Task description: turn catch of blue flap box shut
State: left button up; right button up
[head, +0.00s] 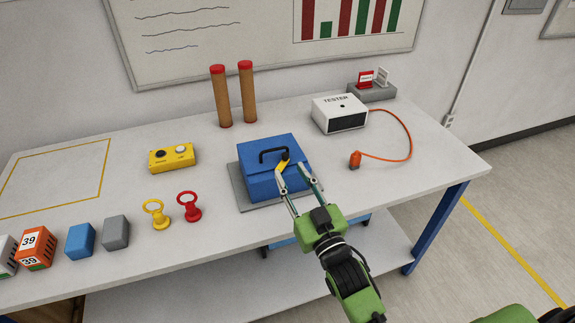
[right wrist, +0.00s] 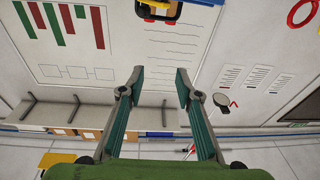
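The blue flap box (head: 262,150) sits on a grey mat (head: 240,190) near the middle of the table in the head view. Its lid looks down, with a black handle on top. A yellow catch (head: 283,162) shows on its right part, slanting down-left from a dark top end.
A white tester (head: 340,113) with an orange cable and plug (head: 355,160) stands right of the box. Two brown tubes (head: 247,92) stand behind it. A yellow button box (head: 172,157), yellow and red rings (head: 189,206) and several blocks (head: 80,240) are left.

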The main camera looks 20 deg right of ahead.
aim_at(287, 157)
jog(key=s+d+f+m+g+h, duration=0.1)
jog(key=s+d+f+m+g, duration=0.15)
jog(key=f, duration=0.25)
jog(key=shift+n+t, duration=0.45)
jog(key=w+p, duration=0.2)
jog(key=w, duration=1.1)
jog(key=shift+w+r, duration=0.15)
jog(key=shift+w, duration=0.25)
grip_shut()
